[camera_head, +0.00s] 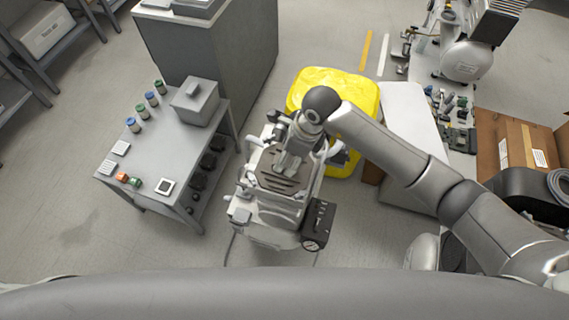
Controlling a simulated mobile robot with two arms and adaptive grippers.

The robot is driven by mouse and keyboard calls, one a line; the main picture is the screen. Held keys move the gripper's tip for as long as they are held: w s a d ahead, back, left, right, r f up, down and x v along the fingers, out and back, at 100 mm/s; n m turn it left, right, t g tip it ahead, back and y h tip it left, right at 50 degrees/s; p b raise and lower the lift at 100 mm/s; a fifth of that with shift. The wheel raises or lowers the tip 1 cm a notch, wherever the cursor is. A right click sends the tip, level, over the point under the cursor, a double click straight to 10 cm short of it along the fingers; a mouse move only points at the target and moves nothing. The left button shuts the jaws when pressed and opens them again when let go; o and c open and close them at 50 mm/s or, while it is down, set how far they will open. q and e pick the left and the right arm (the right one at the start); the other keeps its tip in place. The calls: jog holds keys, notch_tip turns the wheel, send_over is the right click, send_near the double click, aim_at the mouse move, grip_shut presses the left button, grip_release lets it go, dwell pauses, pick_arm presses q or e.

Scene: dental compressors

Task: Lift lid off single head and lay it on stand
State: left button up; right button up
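A white and grey compressor unit (265,212) stands on the floor in the middle of the head view. A dark brown slotted cover (272,182), which may be the lid, lies on its top. My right gripper (288,165) reaches in from the right and points down over this cover. Its fingers are small and overlap the cover, so I cannot tell whether they touch or grip it. A grey metal table (165,150), possibly the stand, is to the left of the unit, with a bare middle. My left gripper is not in view.
The table carries a grey box (194,103), small jars (142,111), white pads and small coloured parts. A yellow covered item (345,90) and a grey cabinet (225,45) stand behind. Cardboard boxes (510,145) are at right. Floor between table and compressor is narrow.

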jog(key=shift+x, duration=1.4)
jog(key=shift+a, duration=0.1)
jog(key=shift+c, duration=0.3)
grip_shut()
jog(key=shift+r, duration=0.1)
